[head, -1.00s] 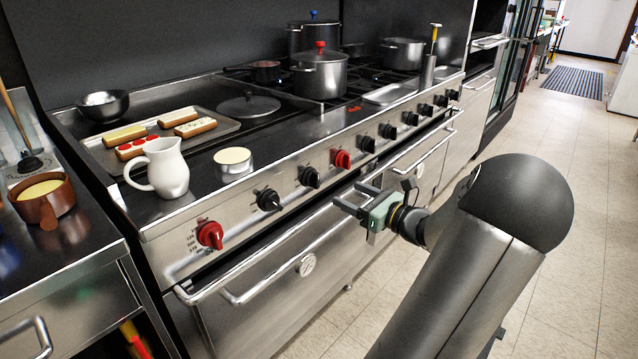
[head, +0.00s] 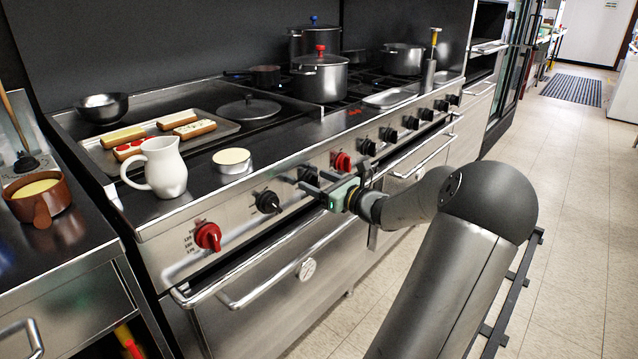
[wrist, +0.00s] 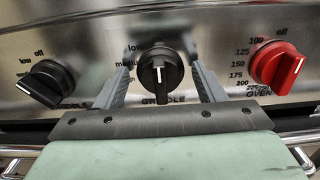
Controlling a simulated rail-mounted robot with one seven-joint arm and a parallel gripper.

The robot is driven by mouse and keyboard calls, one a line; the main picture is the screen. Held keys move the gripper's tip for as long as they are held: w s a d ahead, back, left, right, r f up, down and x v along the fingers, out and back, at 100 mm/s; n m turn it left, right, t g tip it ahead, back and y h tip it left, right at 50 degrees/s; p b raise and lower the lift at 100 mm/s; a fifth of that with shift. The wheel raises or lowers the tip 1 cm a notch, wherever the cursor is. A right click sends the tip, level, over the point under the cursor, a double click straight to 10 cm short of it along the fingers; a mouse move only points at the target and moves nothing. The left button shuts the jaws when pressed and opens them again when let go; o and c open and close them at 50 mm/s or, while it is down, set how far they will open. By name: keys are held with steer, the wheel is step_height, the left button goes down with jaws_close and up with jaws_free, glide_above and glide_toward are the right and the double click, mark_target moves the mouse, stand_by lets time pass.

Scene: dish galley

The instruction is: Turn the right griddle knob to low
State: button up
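The right griddle knob (wrist: 159,72) is black and sits in the middle of the wrist view, above a griddle label. Its white mark stands about upright; low and medium are printed to its upper left. In the head view the knob (head: 308,176) is partly covered by my gripper. My gripper (wrist: 162,78) is open, with one finger on each side of the knob and a visible gap to it on both sides. In the head view my gripper (head: 316,182) is close to the stove front. I cannot tell how far the fingertips reach past the knob's face.
Another black knob (wrist: 48,84) is to the left and a red oven knob (wrist: 280,67) to the right. The oven handle bar (head: 240,300) runs below the panel. A white pitcher (head: 163,167) and a small tin (head: 232,167) stand on the ledge above.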

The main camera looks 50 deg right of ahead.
steer(key=c, duration=0.7)
steer(key=shift+c, duration=0.2)
steer(key=shift+n, duration=0.4)
steer(key=n+b, duration=0.2)
steer(key=n, duration=0.1)
steer(key=shift+a+f, duration=0.1)
steer(key=shift+f, duration=0.1)
steer(key=shift+n+b, duration=1.5)
steer(key=shift+r, duration=0.1)
steer(key=o, duration=1)
